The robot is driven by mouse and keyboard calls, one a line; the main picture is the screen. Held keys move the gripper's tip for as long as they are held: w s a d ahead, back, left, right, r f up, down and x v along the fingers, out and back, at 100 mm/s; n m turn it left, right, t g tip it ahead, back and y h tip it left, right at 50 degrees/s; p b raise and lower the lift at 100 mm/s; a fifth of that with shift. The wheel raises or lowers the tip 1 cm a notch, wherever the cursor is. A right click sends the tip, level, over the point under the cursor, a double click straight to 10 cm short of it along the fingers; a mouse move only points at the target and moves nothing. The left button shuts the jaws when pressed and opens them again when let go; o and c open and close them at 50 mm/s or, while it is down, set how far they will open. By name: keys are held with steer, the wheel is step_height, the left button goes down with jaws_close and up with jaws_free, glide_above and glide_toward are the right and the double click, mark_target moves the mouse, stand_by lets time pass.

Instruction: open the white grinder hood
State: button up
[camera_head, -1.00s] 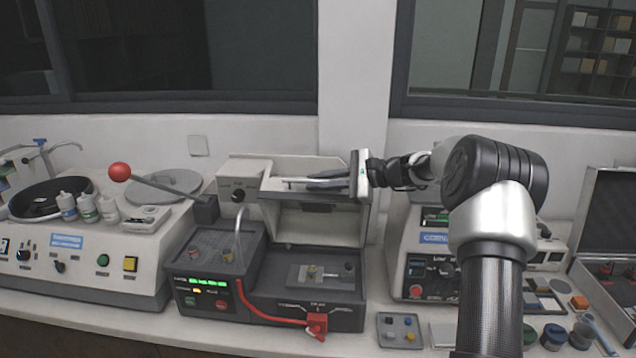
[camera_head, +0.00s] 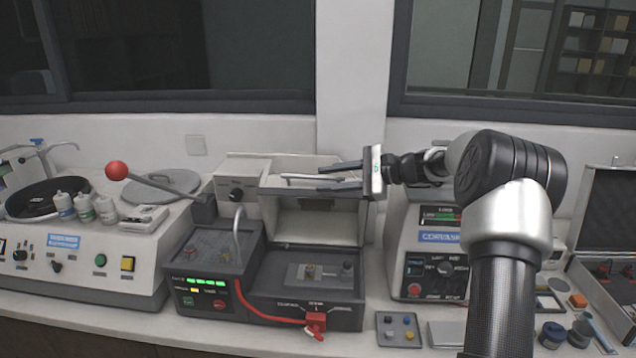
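The white grinder hood (camera_head: 308,221) is tilted up at the back of the dark grinder base (camera_head: 262,287), showing its pale inside. The work area below it is uncovered. A light bar handle (camera_head: 297,178) runs along the hood's raised edge. My gripper (camera_head: 322,177) comes in from the right at the top of the hood. Its two dark fingers point left and are apart, one above the other, near the right part of the handle. I cannot tell whether they touch it.
A red-knobbed lever (camera_head: 117,171) reaches up on the left machine. A red switch (camera_head: 316,322) sits on the grinder's front. A machine with a blue label (camera_head: 440,237) stands right, behind my arm. A small tray of coloured pieces (camera_head: 398,330) lies at front.

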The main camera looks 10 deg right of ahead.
steer(key=b+v, duration=0.1)
steer(key=v, duration=1.2)
steer(key=shift+d, duration=0.35)
steer(key=shift+s, duration=0.15)
